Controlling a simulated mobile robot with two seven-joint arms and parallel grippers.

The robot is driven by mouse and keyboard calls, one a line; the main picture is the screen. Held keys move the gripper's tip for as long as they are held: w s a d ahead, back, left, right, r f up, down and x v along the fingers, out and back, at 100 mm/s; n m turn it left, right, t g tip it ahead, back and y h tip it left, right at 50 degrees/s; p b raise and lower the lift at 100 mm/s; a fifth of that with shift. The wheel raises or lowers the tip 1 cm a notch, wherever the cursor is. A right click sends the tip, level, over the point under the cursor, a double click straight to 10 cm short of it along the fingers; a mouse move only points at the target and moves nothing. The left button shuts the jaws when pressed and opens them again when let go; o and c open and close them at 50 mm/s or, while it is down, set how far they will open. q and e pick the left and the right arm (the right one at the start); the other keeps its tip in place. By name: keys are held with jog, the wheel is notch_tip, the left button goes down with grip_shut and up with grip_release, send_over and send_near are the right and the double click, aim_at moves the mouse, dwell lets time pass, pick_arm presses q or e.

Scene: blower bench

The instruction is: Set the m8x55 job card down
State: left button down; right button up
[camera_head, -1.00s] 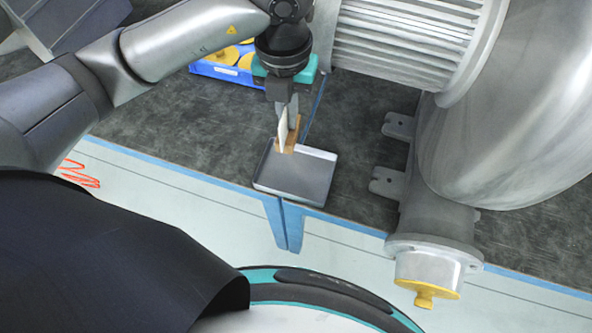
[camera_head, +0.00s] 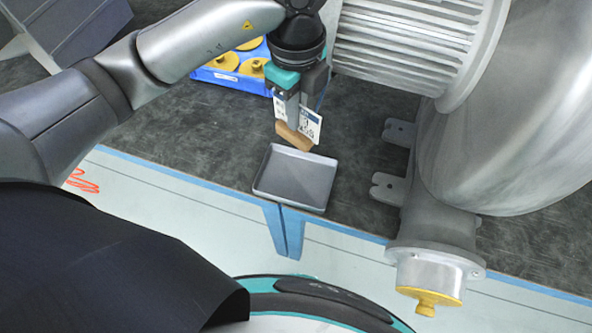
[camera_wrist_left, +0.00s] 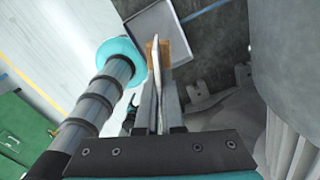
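My left gripper (camera_head: 290,112) is shut on the m8x55 job card (camera_head: 309,126), a white card with dark print and a brown block (camera_head: 293,136) at its lower edge. The gripper points down and holds the card just behind a shallow grey tray (camera_head: 295,181). The tray looks empty and lies on the dark bench mat. In the left wrist view the card (camera_wrist_left: 155,54) shows edge-on between the fingers, with the tray (camera_wrist_left: 160,22) beyond it. My right gripper is not in view.
A large grey blower with a finned motor (camera_head: 410,45) fills the right side. Its flanged outlet has a yellow plug (camera_head: 428,298). A blue bin (camera_head: 228,78) with yellow parts stands behind the gripper. Dark mat (camera_head: 200,130) lies bare left of the tray.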

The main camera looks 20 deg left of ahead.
aim_at(296, 135)
pick_arm(q)
jog(key=shift+f+b, duration=2.55)
jog(key=shift+f, duration=6.4)
jog(key=shift+f, duration=0.1)
jog(key=c, duration=1.1)
grip_release()
jog(key=shift+o, duration=0.2)
notch_tip(296, 135, up, 12)
jog(key=p, duration=0.3)
